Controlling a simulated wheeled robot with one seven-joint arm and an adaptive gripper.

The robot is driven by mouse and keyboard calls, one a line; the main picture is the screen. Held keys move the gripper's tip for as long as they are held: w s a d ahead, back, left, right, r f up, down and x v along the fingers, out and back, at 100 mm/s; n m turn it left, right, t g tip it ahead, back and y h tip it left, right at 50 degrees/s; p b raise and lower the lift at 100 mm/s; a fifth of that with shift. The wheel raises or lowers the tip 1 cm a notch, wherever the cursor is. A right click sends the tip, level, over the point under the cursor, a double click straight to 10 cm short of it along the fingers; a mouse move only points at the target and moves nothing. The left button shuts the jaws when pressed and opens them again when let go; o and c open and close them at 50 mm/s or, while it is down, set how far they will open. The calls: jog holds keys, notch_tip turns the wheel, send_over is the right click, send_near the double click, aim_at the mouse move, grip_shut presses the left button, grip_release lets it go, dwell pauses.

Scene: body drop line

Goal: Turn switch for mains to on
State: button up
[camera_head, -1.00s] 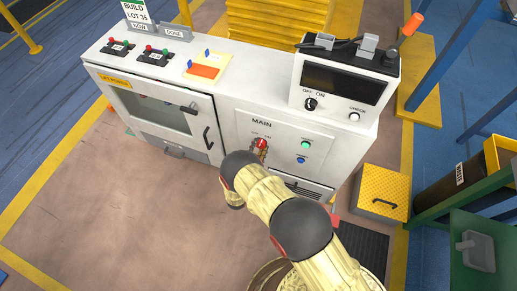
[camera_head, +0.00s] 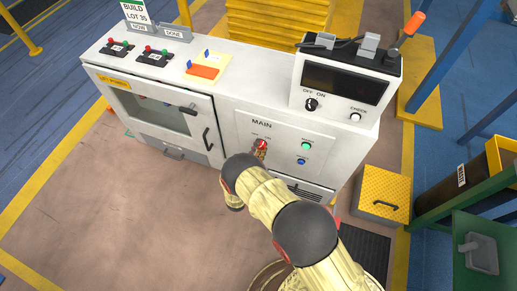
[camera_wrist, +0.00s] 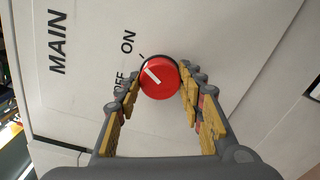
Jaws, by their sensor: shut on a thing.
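The mains switch is a round red knob (camera_wrist: 165,90) with a white pointer line, on the white MAIN panel (camera_wrist: 230,55). In the wrist view the pointer slants up-left, between the OFF and ON labels and nearer the ON side. My gripper (camera_wrist: 161,82) is shut on the knob, with one yellow-padded finger on each side. In the head view the knob (camera_head: 262,146) shows red just beyond my wrist. My wrist hides part of the area below it, and the pointer is too small to read there.
Right of the knob are a green button (camera_head: 305,146) and a blue button (camera_head: 301,161). A box with its own OFF/ON dial (camera_head: 311,104) stands on the cabinet above. A glazed door (camera_head: 150,118) is at left. A yellow step (camera_head: 382,190) stands at right. Floor at left is clear.

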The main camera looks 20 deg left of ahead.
jog(key=o, duration=1.2)
jog(key=shift+c, duration=0.2)
jog(key=shift+s, duration=0.15)
jog(key=s+a, duration=0.1)
jog(key=s, duration=1)
jog(key=shift+s, duration=0.35)
